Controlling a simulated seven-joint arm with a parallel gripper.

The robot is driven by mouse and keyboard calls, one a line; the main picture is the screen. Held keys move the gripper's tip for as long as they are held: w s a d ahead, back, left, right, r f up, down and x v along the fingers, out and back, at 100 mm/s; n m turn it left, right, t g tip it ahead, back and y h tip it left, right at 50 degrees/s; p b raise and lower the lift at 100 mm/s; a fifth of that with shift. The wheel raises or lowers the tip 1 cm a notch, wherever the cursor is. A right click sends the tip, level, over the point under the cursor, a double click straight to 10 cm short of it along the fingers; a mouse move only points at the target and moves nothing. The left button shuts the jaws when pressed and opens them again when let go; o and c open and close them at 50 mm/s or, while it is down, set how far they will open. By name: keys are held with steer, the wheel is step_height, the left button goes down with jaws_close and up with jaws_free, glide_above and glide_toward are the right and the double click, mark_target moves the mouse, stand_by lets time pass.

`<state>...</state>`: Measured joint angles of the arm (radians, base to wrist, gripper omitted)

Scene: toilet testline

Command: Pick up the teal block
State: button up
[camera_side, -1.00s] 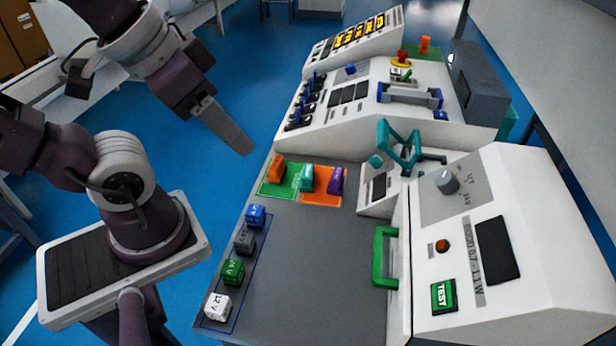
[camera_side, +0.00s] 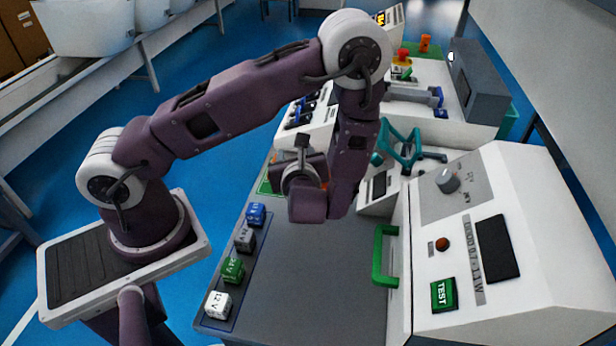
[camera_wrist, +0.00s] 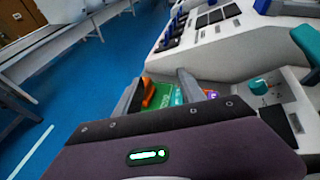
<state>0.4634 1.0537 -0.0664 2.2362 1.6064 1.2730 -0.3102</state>
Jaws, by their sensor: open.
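The teal block (camera_wrist: 176,97) shows only in part in the wrist view, close to my right finger and partly hidden by it and the gripper body. In the side view my arm hides it. My gripper (camera_wrist: 160,78) is open, its two fingers pointing toward the mats. An orange block (camera_wrist: 149,92) stands between the fingers, nearer the left one. A purple block (camera_wrist: 212,94) shows to the right of the right finger. In the side view the fingertips are hidden behind my wrist. I cannot tell how high they are above the blocks.
Blue (camera_side: 256,214), grey (camera_side: 245,239), green (camera_side: 233,270) and white (camera_side: 218,304) cubes line the table's left edge. A green handle (camera_side: 383,257), a teal frame handle (camera_side: 401,147) and the test console (camera_side: 520,190) stand to the right. The grey table front (camera_side: 305,280) is clear.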

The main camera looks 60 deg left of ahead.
steer(key=f+m, duration=0.1)
steer(key=f, duration=0.1)
steer(key=w+d+f+m+t+h, duration=0.1)
steer(key=f, duration=0.1)
steer(key=d+f+m+t+h, duration=0.1)
steer(key=f+m, duration=0.1)
steer(key=f, duration=0.1)
steer(key=shift+w+f, duration=0.1)
steer(key=shift+w, duration=0.3)
steer(key=x, duration=0.6)
steer(key=shift+a, duration=0.3)
steer(key=shift+c, duration=0.5)
jaws_close()
